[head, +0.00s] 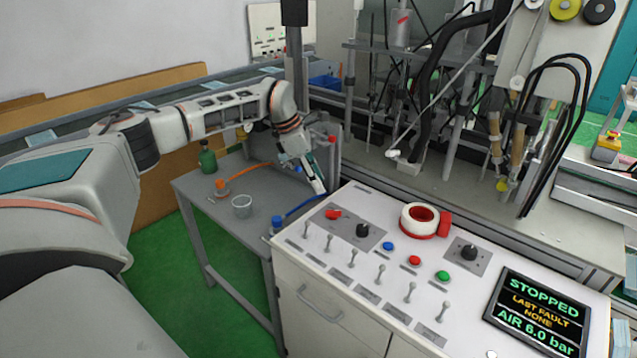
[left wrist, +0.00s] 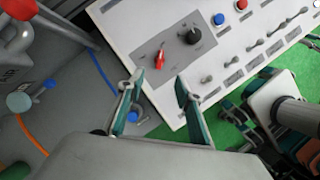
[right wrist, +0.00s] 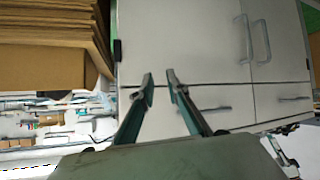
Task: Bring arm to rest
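My left arm reaches in from the left in the head view, over the grey side table (head: 262,178). Its gripper (head: 318,186) points down near the left corner of the white control panel (head: 340,246). In the left wrist view the left gripper (left wrist: 160,88) has its two fingers apart with nothing between them, above the panel's edge near the red switch (left wrist: 160,58). The right gripper (right wrist: 160,82) shows only in the right wrist view; its fingers are apart and empty, before white cabinet doors (right wrist: 185,50).
The panel carries switches, buttons, a red-and-white ring (head: 420,220) and a screen (head: 538,312) reading STOPPED. A green bottle (head: 207,158) and a clear cup (head: 242,206) stand on the side table. Machine posts rise behind. Stacked brown boards (right wrist: 50,50) are beside the cabinet in the right wrist view.

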